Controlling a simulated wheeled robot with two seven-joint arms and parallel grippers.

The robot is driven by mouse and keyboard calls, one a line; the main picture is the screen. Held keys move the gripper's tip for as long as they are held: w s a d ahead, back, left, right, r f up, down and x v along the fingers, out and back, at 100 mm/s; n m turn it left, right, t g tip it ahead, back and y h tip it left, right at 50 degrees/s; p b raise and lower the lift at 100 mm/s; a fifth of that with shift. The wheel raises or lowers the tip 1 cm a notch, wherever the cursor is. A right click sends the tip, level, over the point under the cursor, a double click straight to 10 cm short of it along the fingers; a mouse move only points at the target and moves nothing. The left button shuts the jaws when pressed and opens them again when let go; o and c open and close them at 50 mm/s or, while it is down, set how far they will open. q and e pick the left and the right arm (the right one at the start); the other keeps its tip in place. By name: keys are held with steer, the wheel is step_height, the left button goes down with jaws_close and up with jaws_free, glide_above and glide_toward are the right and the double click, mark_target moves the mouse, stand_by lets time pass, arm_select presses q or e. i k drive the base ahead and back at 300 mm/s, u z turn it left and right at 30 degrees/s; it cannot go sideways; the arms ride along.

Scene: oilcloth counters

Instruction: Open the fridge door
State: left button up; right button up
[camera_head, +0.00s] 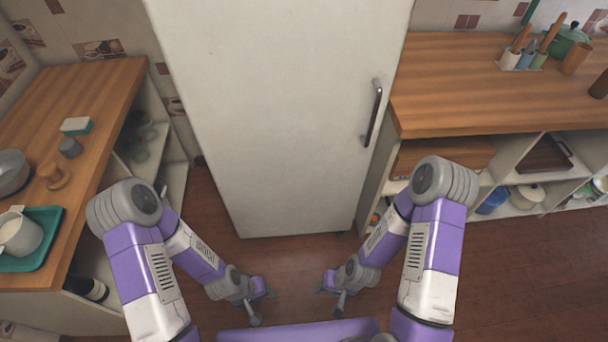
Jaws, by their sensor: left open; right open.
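The white fridge door (270,110) stands upright in front of me and is closed. Its dark vertical handle (373,112) is on the right side of the door. My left gripper (264,305) is open and empty, low in front of the fridge, left of centre. My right gripper (331,299) is open and empty, low in front of the fridge, right of centre. Both are well below the handle and apart from the door.
A wooden counter (80,95) on the left holds a teal tray (40,258) and a sponge (76,126). Another wooden counter (470,90) on the right has open shelves with pots below. The wooden floor (290,260) before the fridge is clear.

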mark_target(284, 103)
steer(key=k, duration=0.6)
steer(key=z, duration=0.55)
steer(key=i, duration=0.95)
steer(key=u, duration=0.45)
